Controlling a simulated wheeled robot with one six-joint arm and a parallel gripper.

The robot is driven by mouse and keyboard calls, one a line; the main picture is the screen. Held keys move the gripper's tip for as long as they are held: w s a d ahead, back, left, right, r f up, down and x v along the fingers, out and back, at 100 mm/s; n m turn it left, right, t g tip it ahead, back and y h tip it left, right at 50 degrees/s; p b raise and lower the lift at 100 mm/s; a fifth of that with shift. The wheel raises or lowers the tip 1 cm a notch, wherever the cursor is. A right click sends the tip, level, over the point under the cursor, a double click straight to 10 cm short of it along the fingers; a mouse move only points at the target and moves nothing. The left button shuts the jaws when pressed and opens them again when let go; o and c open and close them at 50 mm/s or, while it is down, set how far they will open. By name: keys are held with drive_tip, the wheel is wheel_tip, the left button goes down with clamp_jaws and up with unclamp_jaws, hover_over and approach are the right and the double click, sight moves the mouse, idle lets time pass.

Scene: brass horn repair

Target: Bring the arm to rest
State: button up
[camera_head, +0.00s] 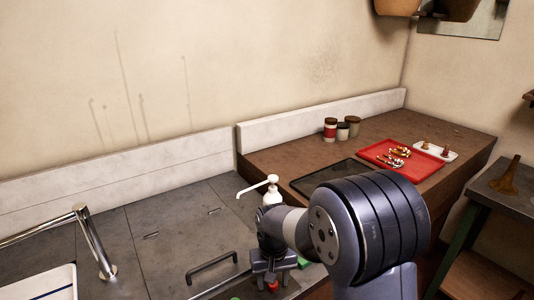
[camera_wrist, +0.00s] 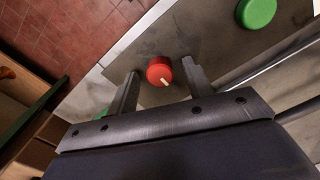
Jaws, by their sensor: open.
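My gripper (camera_wrist: 160,88) is open in the wrist view, its two fingers spread wide apart. A red knob (camera_wrist: 160,71) with a pale pointer mark shows between and beyond the fingertips, on a grey surface. I cannot tell whether the fingers touch it. In the head view my arm reaches over the grey counter at the lower middle, with my gripper (camera_head: 271,272) pointing down beside the red knob (camera_head: 272,286). The gripper holds nothing that I can see.
A white pump bottle (camera_head: 271,193) stands close behind my gripper. A chrome tap (camera_head: 93,245) is at left. Green round pieces, one at upper right (camera_wrist: 257,12), lie near the knob. The brown bench at right holds a red tray (camera_head: 402,158), small jars (camera_head: 343,131) and a dark mat (camera_head: 330,176).

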drive_tip(key=m+p, duration=0.1)
drive_tip(key=m, duration=0.5)
drive_tip(key=m+p, duration=0.1)
drive_tip(key=m, duration=0.3)
drive_tip(key=shift+m, duration=0.4)
drive_tip(key=shift+r, duration=1.1)
